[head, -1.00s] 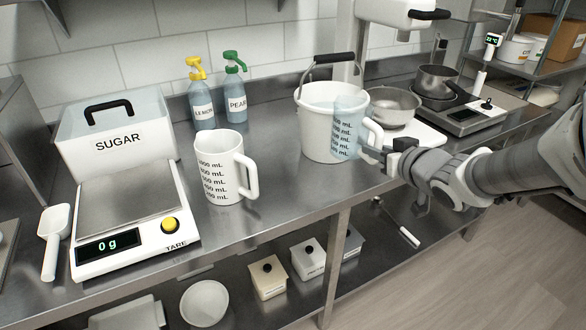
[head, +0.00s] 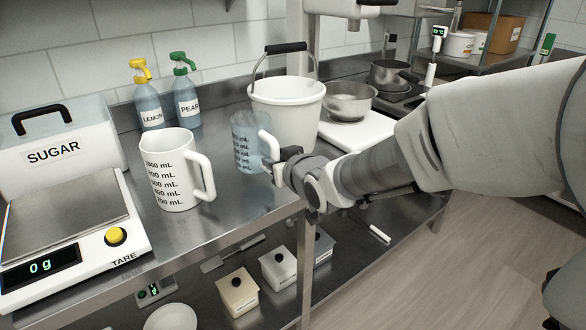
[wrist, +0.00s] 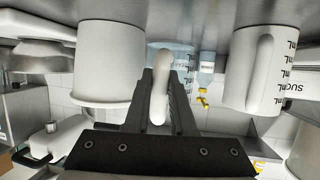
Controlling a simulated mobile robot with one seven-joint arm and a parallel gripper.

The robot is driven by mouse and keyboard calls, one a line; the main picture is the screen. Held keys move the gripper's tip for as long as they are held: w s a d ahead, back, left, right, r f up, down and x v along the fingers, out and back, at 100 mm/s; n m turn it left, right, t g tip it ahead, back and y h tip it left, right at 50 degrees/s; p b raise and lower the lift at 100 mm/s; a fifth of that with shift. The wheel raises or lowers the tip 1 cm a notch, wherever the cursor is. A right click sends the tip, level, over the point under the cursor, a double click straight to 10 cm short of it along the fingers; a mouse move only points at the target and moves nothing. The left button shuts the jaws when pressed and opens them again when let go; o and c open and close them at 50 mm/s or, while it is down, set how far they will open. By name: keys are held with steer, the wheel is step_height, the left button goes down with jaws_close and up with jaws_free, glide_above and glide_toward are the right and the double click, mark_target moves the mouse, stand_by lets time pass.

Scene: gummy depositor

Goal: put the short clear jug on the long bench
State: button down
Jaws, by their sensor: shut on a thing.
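The short clear jug (head: 246,143), bluish and see-through with black mL marks and a whitish handle, is upright over the steel long bench (head: 238,198), between the white jug and the bucket. My gripper (head: 278,164) comes from the right and is shut on its handle. In the wrist view, which is upside down, the handle (wrist: 160,85) is between the fingers of my gripper (wrist: 161,98), and the jug's body (wrist: 183,62) is partly hidden behind them. I cannot tell whether its base touches the bench.
A taller white jug (head: 174,172) stands left of the clear jug. A white bucket (head: 290,112) stands close behind it to the right. Lemon (head: 149,104) and pear (head: 186,100) bottles are at the back wall. The scale (head: 75,225) is far left.

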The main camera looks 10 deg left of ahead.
steer(key=shift+f+b, duration=0.75)
steer(key=shift+f, duration=1.25)
steer(key=shift+f, duration=0.2)
steer(key=c, duration=0.8)
jaws_free()
steer(key=shift+o, duration=0.2)
steer(key=shift+r, duration=0.1)
